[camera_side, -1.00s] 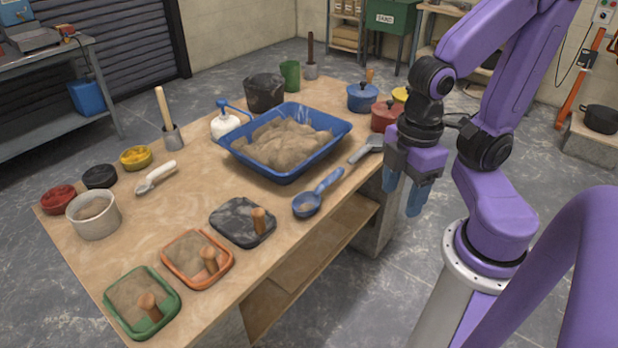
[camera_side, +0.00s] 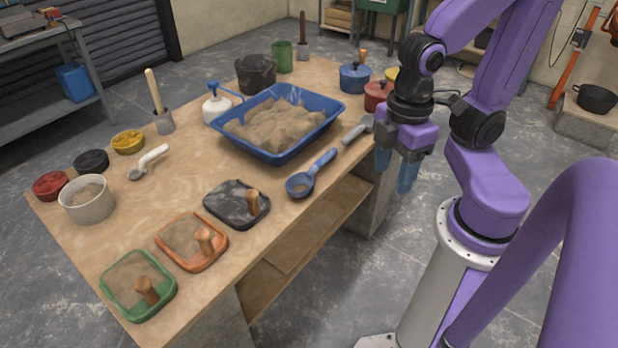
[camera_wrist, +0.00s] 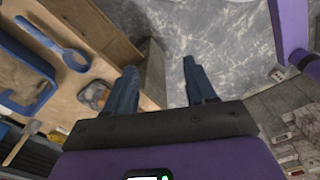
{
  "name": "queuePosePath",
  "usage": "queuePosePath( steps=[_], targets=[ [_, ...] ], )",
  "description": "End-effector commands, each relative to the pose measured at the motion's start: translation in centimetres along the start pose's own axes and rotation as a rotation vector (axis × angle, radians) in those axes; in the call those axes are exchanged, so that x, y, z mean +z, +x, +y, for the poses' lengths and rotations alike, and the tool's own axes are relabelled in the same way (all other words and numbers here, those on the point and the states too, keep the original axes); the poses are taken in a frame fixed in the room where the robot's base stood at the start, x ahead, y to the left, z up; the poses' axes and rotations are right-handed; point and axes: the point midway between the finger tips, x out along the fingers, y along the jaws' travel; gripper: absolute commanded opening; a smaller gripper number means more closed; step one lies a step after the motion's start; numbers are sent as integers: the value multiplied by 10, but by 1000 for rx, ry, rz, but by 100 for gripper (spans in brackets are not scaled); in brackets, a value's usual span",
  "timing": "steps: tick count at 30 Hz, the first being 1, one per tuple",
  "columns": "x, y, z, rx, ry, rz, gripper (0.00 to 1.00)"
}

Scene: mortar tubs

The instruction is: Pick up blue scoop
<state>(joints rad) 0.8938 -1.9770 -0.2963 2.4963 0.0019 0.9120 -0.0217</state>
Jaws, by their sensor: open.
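The blue scoop (camera_side: 312,172) lies on the tabletop at the front edge, beside the blue tub, its round bowl toward the black float. In the wrist view the blue scoop (camera_wrist: 66,52) lies at upper left. My gripper (camera_side: 395,172) is beyond the table's front edge, to the right of the scoop and apart from it. Its two blue fingers point down, spread and empty.
A grey-handled tool (camera_side: 357,130) lies between the scoop and my gripper. The blue tub (camera_side: 235,143) of sand stands behind the scoop. A black float (camera_side: 222,207) lies left of it. Red (camera_side: 377,95) and blue (camera_side: 354,78) lidded pots stand at the far right.

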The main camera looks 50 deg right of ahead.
Motion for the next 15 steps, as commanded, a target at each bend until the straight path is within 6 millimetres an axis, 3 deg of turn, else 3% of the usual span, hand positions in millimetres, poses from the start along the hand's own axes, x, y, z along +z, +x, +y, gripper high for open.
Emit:
queuePosePath(
  steps=[5,15],
  targets=[
    [-18,2,26,3,-37,-5,55],
    [-46,13,118,6,-175,-17,55]
  ],
)
